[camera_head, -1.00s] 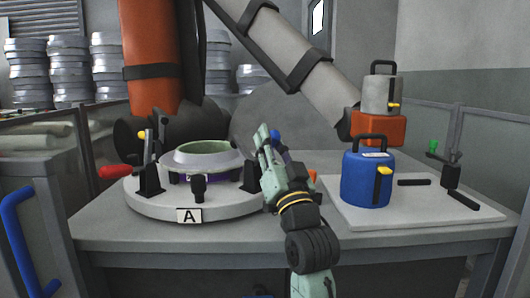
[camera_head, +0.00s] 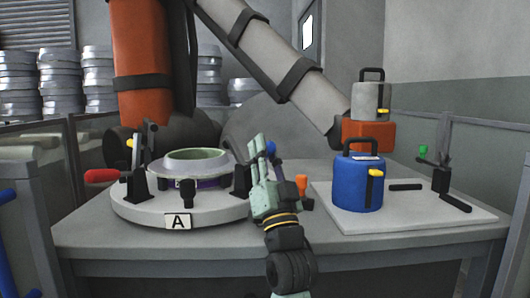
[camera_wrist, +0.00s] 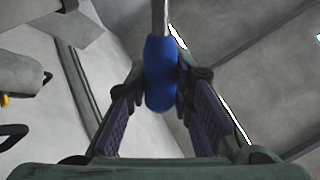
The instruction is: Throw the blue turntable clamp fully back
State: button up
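The round pale turntable (camera_head: 135,208) stands on the left of the bench, marked A, with a green-lined ring mould (camera_head: 195,160) on it. The blue clamp handle (camera_head: 271,148) is at the turntable's right side, partly hidden by my gripper (camera_head: 260,150). In the wrist view the blue handle (camera_wrist: 160,75) lies between my fingertips, which close in on both its sides and appear to touch it. Its metal stem runs away towards the top of the picture. A black clamp post (camera_head: 242,180) stands beside my fingers; the join to the blue handle is hidden.
A red handle (camera_head: 101,175) sticks out left, a yellow-tipped clamp (camera_head: 130,143) stands behind it, and an orange handle (camera_head: 302,184) is just right of my gripper. A blue pot (camera_head: 350,190) stands on a white board (camera_head: 410,220) at the right.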

jog(key=o, duration=0.4)
jog(key=shift+o, duration=0.2)
jog(key=shift+s+f, duration=0.25)
jog(key=s+d, duration=0.2)
jog(key=s, duration=1)
jog(key=shift+d+f, duration=0.2)
jog(key=shift+d, duration=0.05)
